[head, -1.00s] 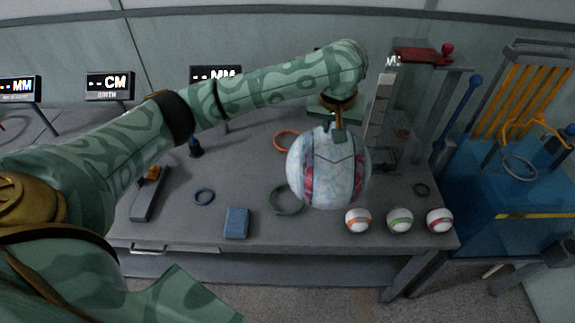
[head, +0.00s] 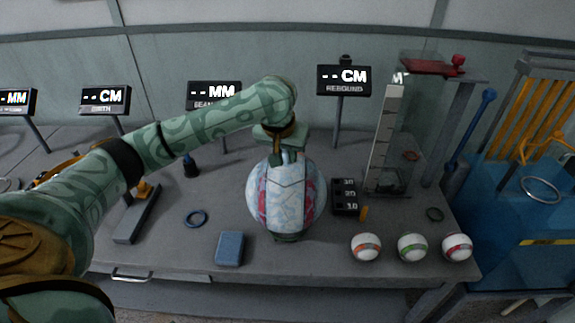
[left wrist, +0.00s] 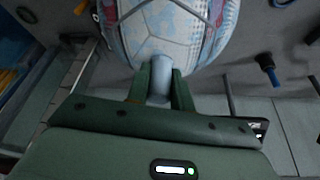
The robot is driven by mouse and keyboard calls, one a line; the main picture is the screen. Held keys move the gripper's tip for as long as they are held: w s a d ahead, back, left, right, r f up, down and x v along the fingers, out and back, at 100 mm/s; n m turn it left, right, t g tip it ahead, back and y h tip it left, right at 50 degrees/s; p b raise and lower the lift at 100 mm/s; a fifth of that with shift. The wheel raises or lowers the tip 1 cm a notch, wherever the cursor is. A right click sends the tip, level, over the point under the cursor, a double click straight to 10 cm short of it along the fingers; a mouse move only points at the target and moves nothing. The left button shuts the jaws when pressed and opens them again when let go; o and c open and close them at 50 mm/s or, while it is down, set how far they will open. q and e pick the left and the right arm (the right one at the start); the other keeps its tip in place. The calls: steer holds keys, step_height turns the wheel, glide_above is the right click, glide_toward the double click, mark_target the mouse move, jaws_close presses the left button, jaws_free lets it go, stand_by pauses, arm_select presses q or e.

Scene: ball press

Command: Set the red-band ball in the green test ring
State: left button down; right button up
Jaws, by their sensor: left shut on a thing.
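The large ball (head: 286,198), white and pale blue with red-pink bands at its sides, hangs upright under my left gripper (head: 288,152). In the left wrist view, the gripper's two green fingers (left wrist: 160,88) are shut on a short grey stem on the ball (left wrist: 165,30). The green test ring (head: 290,239) lies on the bench under the ball, and only a dark green bit of its front edge shows. The ball hides the rest, so I cannot tell whether the ball touches it. My right gripper is not in view.
A clear column (head: 385,140) rises behind right.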

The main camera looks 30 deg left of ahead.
arm_select(q)
step_height(320, 180, down, 3)
steer(key=shift+w+f+b, duration=0.1)
steer(key=shift+b, duration=0.8)
steer(key=shift+r, duration=0.25)
steer(key=c, duration=1.6)
jaws_free()
steer(key=shift+f+p, duration=0.2)
steer(key=shift+p, duration=0.15)
steer(key=shift+c, duration=0.2)
steer(key=o, duration=0.4)
